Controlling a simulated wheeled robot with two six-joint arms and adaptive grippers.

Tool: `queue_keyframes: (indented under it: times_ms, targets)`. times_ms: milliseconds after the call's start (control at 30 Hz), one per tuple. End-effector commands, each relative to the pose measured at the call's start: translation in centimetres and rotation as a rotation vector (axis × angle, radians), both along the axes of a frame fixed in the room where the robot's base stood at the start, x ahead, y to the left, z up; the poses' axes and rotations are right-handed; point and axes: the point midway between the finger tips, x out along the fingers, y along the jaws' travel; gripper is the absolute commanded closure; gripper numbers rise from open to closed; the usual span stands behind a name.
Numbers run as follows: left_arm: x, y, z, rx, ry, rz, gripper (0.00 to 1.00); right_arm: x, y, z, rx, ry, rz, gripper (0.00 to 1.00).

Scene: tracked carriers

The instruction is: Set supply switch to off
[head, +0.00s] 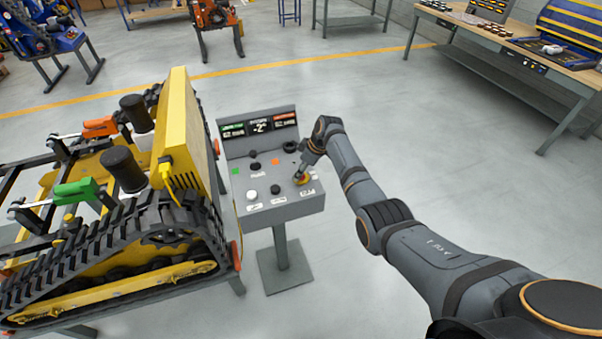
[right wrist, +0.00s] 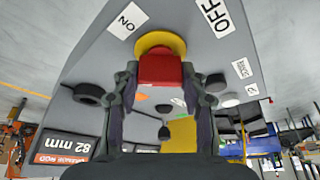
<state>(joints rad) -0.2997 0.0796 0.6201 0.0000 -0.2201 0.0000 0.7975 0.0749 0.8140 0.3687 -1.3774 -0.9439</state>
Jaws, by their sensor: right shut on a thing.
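The supply switch (head: 301,179) is a red knob on a yellow round base at the right of the grey console (head: 285,211). In the right wrist view its red knob (right wrist: 160,69) is large, between an ON label (right wrist: 127,20) and an OFF label (right wrist: 212,13). My right gripper (head: 303,172) reaches down onto the switch. In the right wrist view its two fingers stand on either side of the red knob and are shut on it. I cannot tell which label the knob is turned toward. My left gripper is not in view.
The console also has black knobs, a white knob (head: 252,195), a green button (head: 237,171) and a display panel (head: 259,128). A yellow tracked carrier (head: 150,275) stands close to its left. A workbench (head: 500,45) is at the back right. The floor between is clear.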

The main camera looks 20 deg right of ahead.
Motion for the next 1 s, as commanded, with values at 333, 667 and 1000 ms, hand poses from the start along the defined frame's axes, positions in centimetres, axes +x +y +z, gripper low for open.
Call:
queue_keyframes:
  times_ms: [333, 667, 1000]
  targets:
    - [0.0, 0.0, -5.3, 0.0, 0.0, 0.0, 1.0, 0.2, 0.0, -0.7, 0.0, -0.005, 0.324, 0.88]
    - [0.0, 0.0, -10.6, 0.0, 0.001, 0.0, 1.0, 0.2, 0.0, -0.7, -0.001, -0.006, 0.577, 0.88]
    - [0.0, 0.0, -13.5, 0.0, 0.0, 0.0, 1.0, 0.1, 0.0, -0.2, -0.001, -0.004, 0.712, 0.88]
